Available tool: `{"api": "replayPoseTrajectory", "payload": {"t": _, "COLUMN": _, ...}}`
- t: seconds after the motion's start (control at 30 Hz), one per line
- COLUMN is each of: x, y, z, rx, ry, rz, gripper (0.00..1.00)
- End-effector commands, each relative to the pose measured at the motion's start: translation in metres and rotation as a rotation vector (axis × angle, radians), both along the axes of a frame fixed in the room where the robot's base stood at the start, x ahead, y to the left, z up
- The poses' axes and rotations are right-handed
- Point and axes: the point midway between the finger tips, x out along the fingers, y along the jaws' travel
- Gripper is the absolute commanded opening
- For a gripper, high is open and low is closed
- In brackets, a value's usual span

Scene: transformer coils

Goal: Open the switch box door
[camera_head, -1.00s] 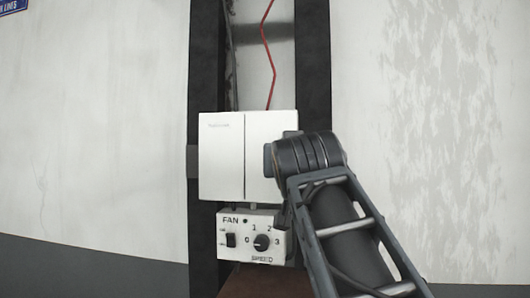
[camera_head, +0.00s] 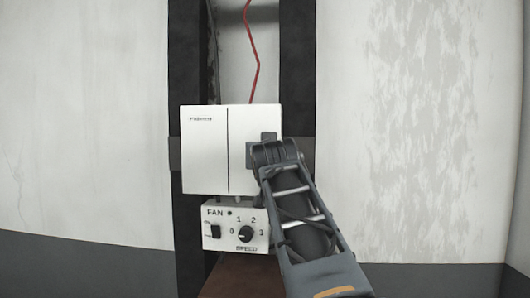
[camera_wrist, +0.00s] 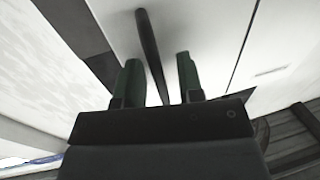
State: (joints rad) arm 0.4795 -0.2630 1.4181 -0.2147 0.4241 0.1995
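The white switch box (camera_head: 204,150) is on the wall, its front split by a vertical seam, with small print on the left panel; its door looks shut. My gripper (camera_wrist: 159,78) is at the right panel, and in the head view my arm hides part of that panel. In the wrist view two green fingers stand apart, one on each side of a dark bar handle (camera_wrist: 149,45) on the white front. Gaps show between the bar and both fingers. In the head view I cannot make out the handle clearly.
A fan control panel (camera_head: 220,242) with a switch and a round dial is right below the box. Dark vertical posts (camera_head: 297,60) flank the box. A red wire (camera_head: 256,62) runs down behind it. The wall to the right (camera_head: 420,120) is bare.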

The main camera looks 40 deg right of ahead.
Motion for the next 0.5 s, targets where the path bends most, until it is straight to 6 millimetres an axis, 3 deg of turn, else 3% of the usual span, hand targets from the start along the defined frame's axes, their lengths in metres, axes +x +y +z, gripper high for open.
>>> {"api": "replayPoseTrajectory", "payload": {"t": 0.07, "x": -0.0001, "y": 0.0001, "z": -0.0001, "rx": 0.0, "ry": 0.0, "rz": 0.0, "gripper": 0.33}}
{"api": "replayPoseTrajectory", "payload": {"t": 0.4, "x": -0.0002, "y": 0.0, "z": 0.0, "rx": 0.0, "ry": 0.0, "rz": 0.0, "gripper": 0.0}}
{"api": "replayPoseTrajectory", "payload": {"t": 0.5, "x": -0.0003, "y": 0.0001, "z": 0.0, "rx": 0.0, "ry": 0.0, "rz": 0.0, "gripper": 0.0}}
